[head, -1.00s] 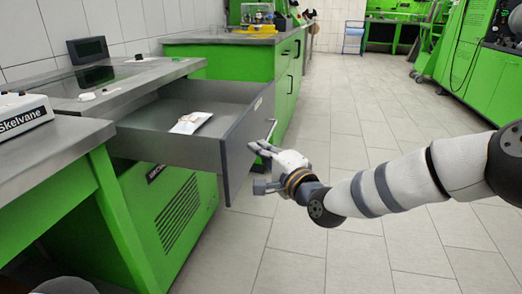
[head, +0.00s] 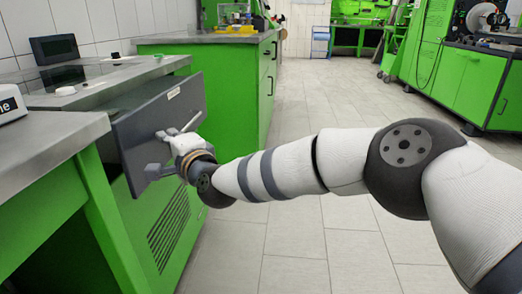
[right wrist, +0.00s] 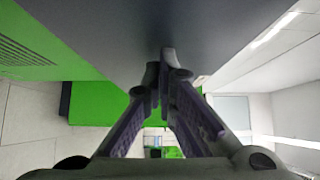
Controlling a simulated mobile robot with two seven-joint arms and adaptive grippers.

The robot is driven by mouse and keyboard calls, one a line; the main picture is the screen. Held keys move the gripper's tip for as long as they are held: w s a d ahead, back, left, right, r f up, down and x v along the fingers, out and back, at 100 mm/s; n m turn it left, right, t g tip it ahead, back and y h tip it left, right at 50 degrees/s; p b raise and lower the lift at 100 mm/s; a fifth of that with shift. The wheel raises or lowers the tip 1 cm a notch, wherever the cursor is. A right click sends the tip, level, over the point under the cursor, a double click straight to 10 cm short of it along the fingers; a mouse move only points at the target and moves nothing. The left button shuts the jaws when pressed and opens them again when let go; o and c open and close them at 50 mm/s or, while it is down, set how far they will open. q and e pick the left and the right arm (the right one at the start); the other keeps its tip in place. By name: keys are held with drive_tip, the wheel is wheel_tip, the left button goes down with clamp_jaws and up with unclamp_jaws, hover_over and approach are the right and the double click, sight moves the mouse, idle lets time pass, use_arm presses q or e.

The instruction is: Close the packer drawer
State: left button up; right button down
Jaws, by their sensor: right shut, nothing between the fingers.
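The packer drawer's dark grey front (head: 132,126) stands at the face of the green packer cabinet (head: 165,225), under its grey worktop. Its inside does not show now; I cannot tell whether a small gap is left behind the front. My right gripper (head: 166,146) is shut and empty, with its fingers at the outer face of the drawer front. In the right wrist view the shut fingertips (right wrist: 166,62) lie against or very near the dark drawer front (right wrist: 150,25). My left gripper is not in view.
A metal-topped table (head: 50,135) with a white device (head: 10,105) stands at the near left. A green cabinet (head: 225,85) stands behind the packer. A dark screen (head: 54,48) is on the packer top. The tiled floor (head: 330,235) to the right is open.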

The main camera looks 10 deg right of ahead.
drive_tip(key=a+b, duration=0.1)
drive_tip(key=a, duration=0.1)
drive_tip(key=w+a+b, duration=0.1)
drive_tip(key=a, duration=0.1)
drive_tip(key=w+a+b, duration=0.1)
drive_tip(key=a, duration=0.2)
drive_tip(key=shift+f, duration=0.25)
drive_tip(key=shift+w+a+r+b, duration=0.1)
drive_tip(key=shift+a+r+b, duration=0.05)
drive_tip(key=shift+a+b, duration=0.35)
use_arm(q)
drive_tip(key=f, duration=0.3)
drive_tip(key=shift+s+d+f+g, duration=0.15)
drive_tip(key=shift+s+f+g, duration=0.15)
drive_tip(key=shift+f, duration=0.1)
use_arm(e)
drive_tip(key=shift+r, duration=0.15)
drive_tip(key=shift+a+r, duration=0.1)
drive_tip(key=shift+a, duration=0.05)
